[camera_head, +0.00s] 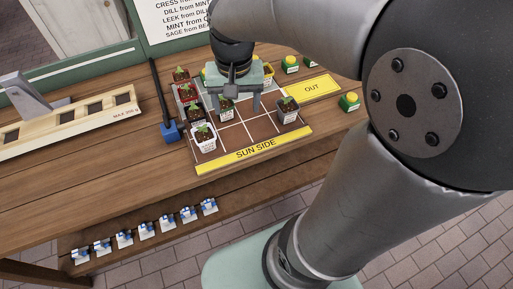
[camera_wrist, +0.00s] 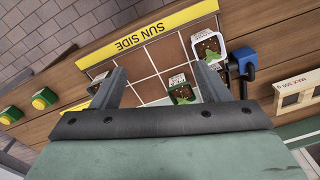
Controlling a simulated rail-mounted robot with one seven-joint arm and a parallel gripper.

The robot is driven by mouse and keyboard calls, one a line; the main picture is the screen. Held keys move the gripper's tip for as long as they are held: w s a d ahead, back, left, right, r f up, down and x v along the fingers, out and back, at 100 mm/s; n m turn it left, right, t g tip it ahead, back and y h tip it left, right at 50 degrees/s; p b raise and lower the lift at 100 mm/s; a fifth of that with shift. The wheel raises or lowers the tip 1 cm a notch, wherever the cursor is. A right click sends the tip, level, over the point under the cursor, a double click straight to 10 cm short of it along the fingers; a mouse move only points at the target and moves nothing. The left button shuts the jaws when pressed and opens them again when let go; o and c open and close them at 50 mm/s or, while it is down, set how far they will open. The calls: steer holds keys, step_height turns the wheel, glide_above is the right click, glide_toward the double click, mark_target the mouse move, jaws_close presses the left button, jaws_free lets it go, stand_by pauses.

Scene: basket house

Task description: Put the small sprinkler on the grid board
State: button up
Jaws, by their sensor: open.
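The grid board (camera_head: 262,128) lies on the wooden table with a yellow SUN SIDE strip along its near edge; it also shows in the wrist view (camera_wrist: 140,62). Several small potted plants stand on its cells, among them a white pot (camera_head: 204,138) at the front left and a dark pot (camera_head: 288,112) at the right. My gripper (camera_head: 235,109) is open and points down over the board, with a potted plant near its left finger. I cannot identify the small sprinkler with certainty.
A blue block (camera_head: 171,131) with a black rod stands just left of the board. A wooden rack (camera_head: 65,121) marked MAX lies farther left. Green blocks with yellow buttons (camera_head: 349,102) and a yellow OUT plate (camera_head: 312,88) are at the right. Blue-and-white pieces (camera_head: 167,222) line the lower shelf.

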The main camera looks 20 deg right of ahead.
steer(key=s+f+n, duration=0.3)
steer(key=s+f, duration=0.1)
steer(key=s, duration=0.7)
steer(key=shift+f+n, duration=0.15)
steer(key=shift+n, duration=0.25)
